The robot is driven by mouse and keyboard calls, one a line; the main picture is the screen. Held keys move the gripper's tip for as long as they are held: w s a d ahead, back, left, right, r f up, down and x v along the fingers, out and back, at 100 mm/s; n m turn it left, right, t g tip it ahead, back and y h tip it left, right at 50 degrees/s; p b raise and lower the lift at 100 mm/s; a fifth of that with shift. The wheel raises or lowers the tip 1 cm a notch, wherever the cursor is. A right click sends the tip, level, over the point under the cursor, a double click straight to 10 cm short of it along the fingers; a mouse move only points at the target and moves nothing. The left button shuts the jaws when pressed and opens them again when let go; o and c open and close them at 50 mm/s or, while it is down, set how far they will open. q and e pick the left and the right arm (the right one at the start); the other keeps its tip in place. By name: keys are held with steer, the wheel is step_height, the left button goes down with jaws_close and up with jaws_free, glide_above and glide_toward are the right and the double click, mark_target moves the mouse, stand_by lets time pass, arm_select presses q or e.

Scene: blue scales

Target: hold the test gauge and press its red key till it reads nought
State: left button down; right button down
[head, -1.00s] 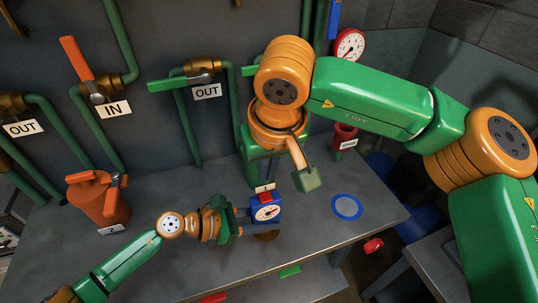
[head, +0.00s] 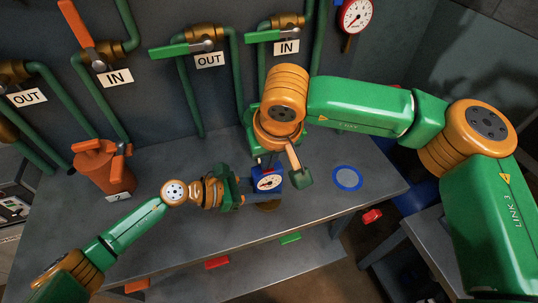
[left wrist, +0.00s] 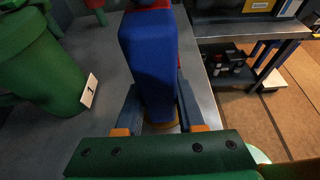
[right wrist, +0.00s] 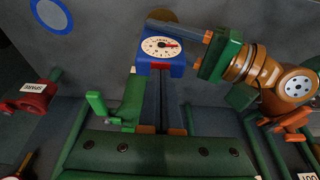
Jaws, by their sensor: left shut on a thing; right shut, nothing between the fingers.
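The test gauge (head: 268,181) is a small blue box with a round white dial, held above the bench. My left gripper (head: 246,198) is shut on it; the left wrist view shows its blue body (left wrist: 150,60) between the fingers. The red key (right wrist: 161,66) shows at the gauge's edge below the dial. My right gripper (right wrist: 160,74) is shut and empty, its tips close by the key; I cannot tell whether they touch.
A blue-ringed disc (head: 347,178) lies on the bench to the right. An orange pot (head: 105,170) stands at the left. A green pot (left wrist: 45,65) labelled 1 stands near the gauge. Pipes with valve levers (head: 190,49) line the wall. The bench front is mostly clear.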

arm_select(q)
steer(key=shift+s+d+r, duration=0.1)
steer(key=shift+r, duration=0.1)
arm_select(e)
steer(key=shift+s+d+f, duration=0.1)
steer(key=shift+s+f, duration=0.05)
steer(key=shift+f, duration=0.2)
steer(key=shift+r, duration=0.3)
arm_select(q)
steer(key=shift+w+f, duration=0.2)
steer(key=shift+w, duration=0.2)
arm_select(e)
steer(key=r, duration=0.3)
steer(key=shift+w+r, duration=0.25)
steer(key=shift+r, duration=0.05)
arm_select(q)
steer(key=shift+s+f, duration=0.1)
steer(key=shift+s, duration=0.1)
arm_select(e)
steer(key=a+v, duration=0.1)
steer(key=v, duration=0.9)
steer(key=shift+d+r, duration=0.3)
steer(key=shift+d, duration=0.05)
arm_select(q)
steer(key=shift+f, duration=0.1)
arm_select(e)
steer(key=shift+s, duration=0.1)
